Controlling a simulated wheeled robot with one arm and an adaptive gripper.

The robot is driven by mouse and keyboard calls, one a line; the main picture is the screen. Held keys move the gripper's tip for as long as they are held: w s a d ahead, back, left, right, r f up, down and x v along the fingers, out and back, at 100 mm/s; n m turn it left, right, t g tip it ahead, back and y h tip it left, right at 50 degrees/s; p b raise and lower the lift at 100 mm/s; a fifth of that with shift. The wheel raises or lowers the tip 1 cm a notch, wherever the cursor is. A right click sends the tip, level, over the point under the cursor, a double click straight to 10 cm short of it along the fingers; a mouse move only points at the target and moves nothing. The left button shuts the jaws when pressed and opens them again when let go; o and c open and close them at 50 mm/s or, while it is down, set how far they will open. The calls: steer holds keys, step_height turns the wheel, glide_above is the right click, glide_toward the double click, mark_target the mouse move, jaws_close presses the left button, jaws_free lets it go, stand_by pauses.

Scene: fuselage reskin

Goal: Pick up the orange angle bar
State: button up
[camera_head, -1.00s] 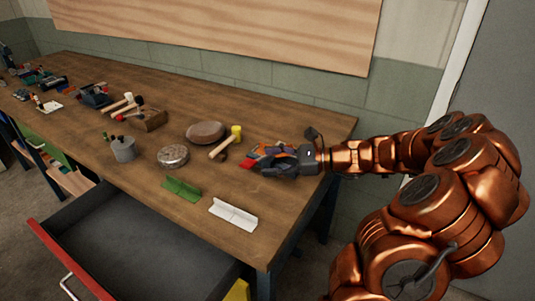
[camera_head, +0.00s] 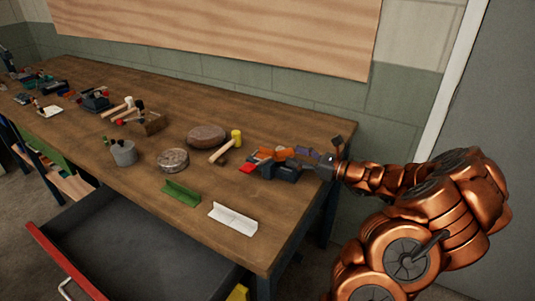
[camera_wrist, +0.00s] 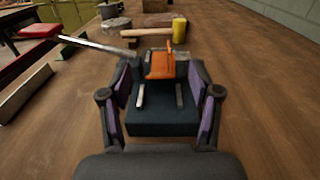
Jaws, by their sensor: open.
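The orange angle bar (camera_wrist: 158,66) shows in the wrist view between and just beyond my fingertips, with a thin upright orange part at its far side. In the head view an orange piece (camera_head: 272,154) shows at my gripper, partly covered by it. My gripper (camera_wrist: 161,82) is open, with its purple-lined fingers on either side. A dark block with two pale pins (camera_wrist: 165,118) lies between the fingers, below the orange bar. In the head view my gripper (camera_head: 288,162) is low over the right end of the bench; I cannot tell whether it touches the bar.
A green angle bar (camera_head: 181,193) and a white angle bar (camera_head: 232,218) lie near the bench's front edge. An open drawer (camera_head: 120,245) juts out in front.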

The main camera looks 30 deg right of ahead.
steer(key=shift+x, duration=1.2)
steer(key=shift+c, duration=0.2)
jaws_close()
step_height(320, 180, up, 10)
